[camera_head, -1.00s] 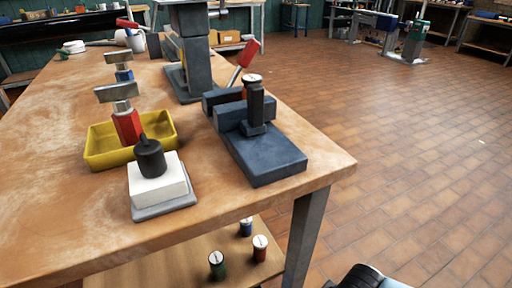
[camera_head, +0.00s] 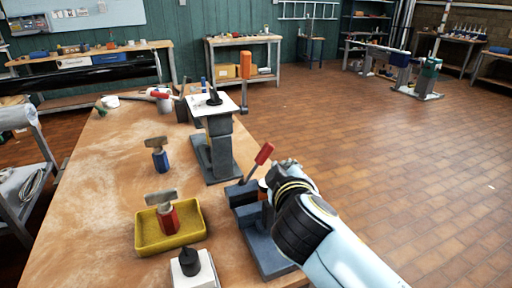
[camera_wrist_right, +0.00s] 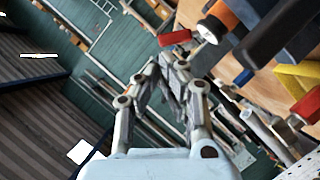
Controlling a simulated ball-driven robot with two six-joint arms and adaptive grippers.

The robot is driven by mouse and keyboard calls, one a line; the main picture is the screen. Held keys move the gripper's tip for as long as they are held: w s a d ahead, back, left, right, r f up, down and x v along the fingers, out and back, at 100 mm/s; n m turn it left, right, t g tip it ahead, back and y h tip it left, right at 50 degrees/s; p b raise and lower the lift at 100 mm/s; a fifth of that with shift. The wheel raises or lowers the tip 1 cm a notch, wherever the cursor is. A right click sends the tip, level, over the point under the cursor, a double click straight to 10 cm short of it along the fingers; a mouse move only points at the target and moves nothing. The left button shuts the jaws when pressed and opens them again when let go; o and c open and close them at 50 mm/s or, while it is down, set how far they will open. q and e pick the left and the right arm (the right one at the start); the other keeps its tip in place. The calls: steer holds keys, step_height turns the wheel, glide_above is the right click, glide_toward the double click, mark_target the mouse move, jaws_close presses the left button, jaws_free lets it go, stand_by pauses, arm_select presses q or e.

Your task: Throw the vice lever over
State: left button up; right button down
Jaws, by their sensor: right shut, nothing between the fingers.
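The vice (camera_head: 268,250) is a dark blue-grey block at the right edge of the workbench (camera_head: 100,215). Its lever has a red handle (camera_head: 264,153) that leans up and to the right in the head view. My right gripper (camera_head: 284,165) is just right of the lever, above the vice, and partly hides it. In the right wrist view the gripper (camera_wrist_right: 172,62) is shut and empty, its tips just below the red handle (camera_wrist_right: 175,38). I cannot tell whether they touch. My left gripper is not in view.
A yellow tray (camera_head: 145,236) and a white block with a black knob (camera_head: 189,261) stand left of the vice. A grey stand (camera_head: 219,145) rises behind it. A white-ended cylinder (camera_wrist_right: 208,32) is close to the fingertips. Open floor lies to the right.

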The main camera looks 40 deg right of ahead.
mark_target(270, 154)
steer(key=w+a+r+n+t+y, duration=0.1)
steer(key=w+a+n+t, duration=0.2)
steer(key=w+a+n, duration=0.15)
steer(key=w+d+f+p, duration=0.1)
steer(key=w+d+f, duration=0.2)
steer(key=w+d, duration=0.4)
steer(key=shift+w+f+m+p, duration=0.4)
steer(key=shift+w+m, duration=0.05)
steer(key=shift+w, duration=0.4)
steer(key=d+m+b, duration=0.1)
steer(key=d+f+m+b, duration=0.1)
steer(key=s+d+f+m+y+b, duration=0.1)
steer(key=d+b, duration=0.1)
steer(key=shift+f+g, duration=0.2)
steer(key=shift+g, duration=0.1)
steer(key=shift+s+d+f+b, duration=0.1)
steer(key=shift+d+b, duration=0.3)
